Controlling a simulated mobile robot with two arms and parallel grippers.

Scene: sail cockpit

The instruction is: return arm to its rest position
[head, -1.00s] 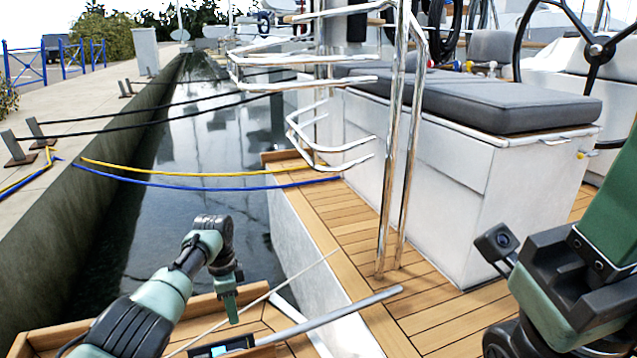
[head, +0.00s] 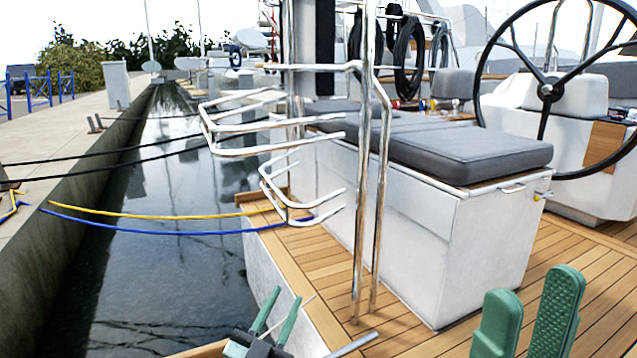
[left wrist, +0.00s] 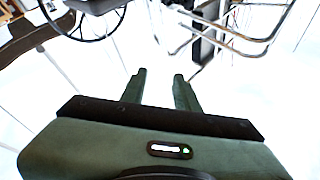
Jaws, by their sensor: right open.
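My left gripper (head: 286,296) is at the bottom centre of the head view, near the edge of the side deck. Its two green fingers point up and stand apart. The left wrist view shows the same gripper (left wrist: 160,74) with a clear gap and nothing between its fingers. My right gripper (head: 532,284) is at the bottom right of the head view, in front of the teak deck (head: 590,275). Its two green fingers point up, wide apart, with nothing between them. Most of both arms is out of view.
Steel posts (head: 363,200) and rail loops (head: 240,145) stand at mid-picture. A white locker with a grey cushion (head: 470,150) and a steering wheel (head: 547,92) lie to the right. Yellow (head: 150,213) and blue (head: 150,230) lines cross the water (head: 170,280) at left.

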